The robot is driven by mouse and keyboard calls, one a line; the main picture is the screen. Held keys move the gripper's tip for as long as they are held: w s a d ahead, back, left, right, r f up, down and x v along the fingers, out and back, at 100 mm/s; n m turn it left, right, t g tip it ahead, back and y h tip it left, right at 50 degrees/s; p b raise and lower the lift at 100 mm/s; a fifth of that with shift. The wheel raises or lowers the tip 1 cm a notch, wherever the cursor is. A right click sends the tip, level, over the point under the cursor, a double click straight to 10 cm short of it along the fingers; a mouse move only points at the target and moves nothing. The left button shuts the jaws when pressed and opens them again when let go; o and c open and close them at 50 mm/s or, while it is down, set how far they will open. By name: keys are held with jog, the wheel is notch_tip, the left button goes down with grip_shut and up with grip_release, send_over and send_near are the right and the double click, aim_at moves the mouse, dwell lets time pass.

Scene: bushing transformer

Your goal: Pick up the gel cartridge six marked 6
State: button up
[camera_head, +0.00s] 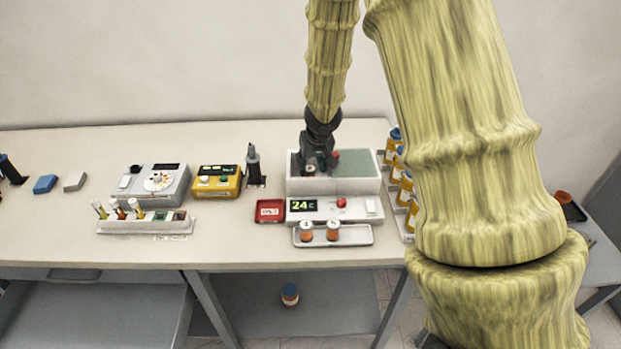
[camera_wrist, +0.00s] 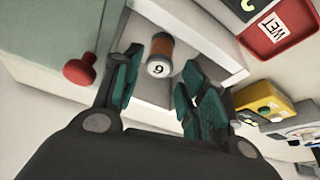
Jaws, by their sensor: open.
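The gel cartridge (camera_wrist: 161,50), an orange-brown cylinder with a white end, shows in the wrist view. The black digit on its end looks like a 9 from this angle and could be a 6 turned over. It stands in the open part of a white box (camera_head: 334,185), beside a green lid (camera_head: 358,163) with a red knob (camera_wrist: 79,72). My gripper (camera_wrist: 158,76) is open, with its two green-padded fingers on either side of the cartridge. I cannot tell whether they touch it. In the head view my gripper (camera_head: 316,163) is down at the box and largely hides the cartridge.
Two orange cartridges stand on a front tray (camera_head: 355,236). Near the box are a 24 C display unit (camera_head: 320,207), a red WET tray (camera_head: 269,211), a yellow device (camera_head: 217,182) and a black stand (camera_head: 253,167). Orange bottles (camera_head: 405,188) line the right edge.

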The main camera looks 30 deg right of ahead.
aim_at(311, 169)
jog(key=b+x, duration=0.2)
jog(key=x, duration=0.3)
jog(key=shift+d, duration=0.1)
jog(key=shift+r, duration=0.15)
jog(key=c, duration=0.8)
